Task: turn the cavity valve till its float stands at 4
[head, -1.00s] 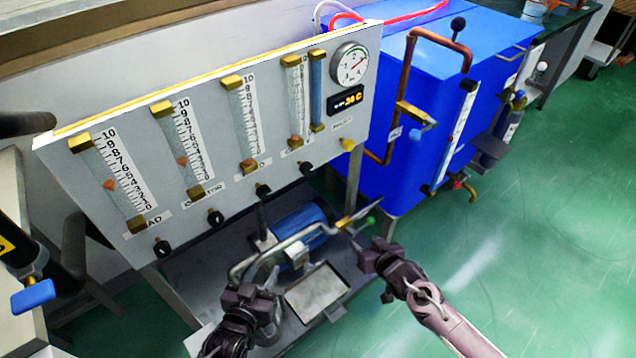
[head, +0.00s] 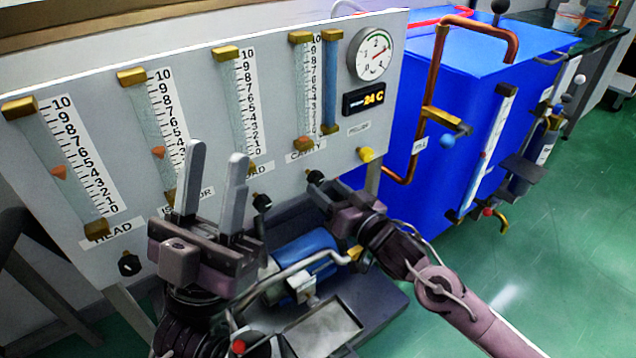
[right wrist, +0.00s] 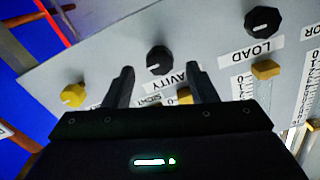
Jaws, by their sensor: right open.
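The cavity valve is a black knob (head: 315,177) with a white mark, below the CAVITY label on the panel. It also shows in the right wrist view (right wrist: 159,60), just beyond and between the fingertips. The cavity flow tube (head: 304,90) stands above it; its float appears low, near the bottom of the scale, but is too small to read exactly. My right gripper (head: 325,190) is open close to the knob; in the right wrist view its fingers (right wrist: 161,70) are apart and empty. My left gripper (head: 218,150) is open and empty, fingers pointing up before the panel.
The load knob (right wrist: 263,20) and a yellow knob (right wrist: 73,95) flank the cavity knob. Other flow tubes fill the panel's left. A blue cabinet (head: 460,75) with copper pipes stands right. A blue motor (head: 305,255) sits below.

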